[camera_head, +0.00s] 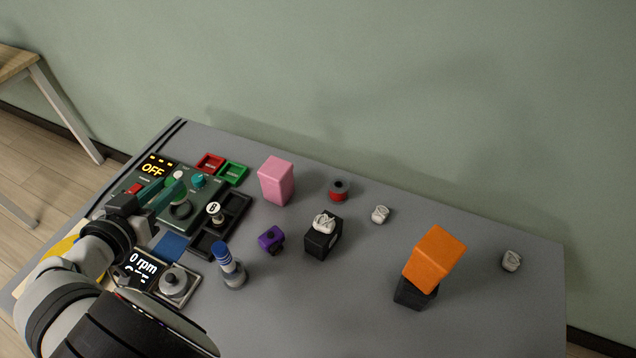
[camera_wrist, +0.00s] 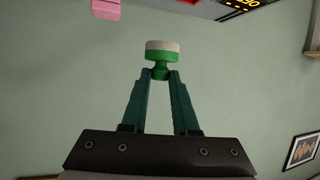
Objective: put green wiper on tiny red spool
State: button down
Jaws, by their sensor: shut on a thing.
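The green wiper (camera_wrist: 162,58) has a green body and a pale, whitish pad. It also shows at the end of my fingers in the head view (camera_head: 178,176). My gripper (camera_wrist: 161,78) is shut on its narrow green neck, and the pad faces away from the fingers. In the head view my gripper (camera_head: 164,187) is at the left, over the control panel.
A pink block (camera_head: 276,181) stands between my gripper and the spool. A black block (camera_head: 322,239) carries a white crumpled piece (camera_head: 324,222). A purple object (camera_head: 271,239) and a black tray (camera_head: 236,218) are nearer. An orange block (camera_head: 435,257) rests tilted at the right.

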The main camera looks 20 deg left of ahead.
jog(key=w+d+r+m+h, duration=0.2)
jog(key=w+d+m+h, duration=0.35)
jog(key=w+d, duration=1.15)
jog(key=w+d+m+g+h, duration=0.1)
jog(key=w+d+m+h, duration=0.1)
jog(key=w+d, duration=0.45)
jog(key=w+d+m+h, duration=0.1)
jog(key=w+d+h, duration=0.2)
jog(key=d, duration=0.6)
jog(key=shift+m, duration=0.25)
jog(key=a+f, duration=0.3)
jog(key=f, duration=0.1)
jog(key=a+f, duration=0.7)
jog(key=f, duration=0.1)
jog(key=shift+s+a, duration=0.15)
jog(key=shift+a, duration=0.1)
send_over(332, 188)
jog(key=shift+f, duration=2.25)
jog(key=c, duration=0.7)
grip_release()
jog(key=shift+f, duration=0.15)
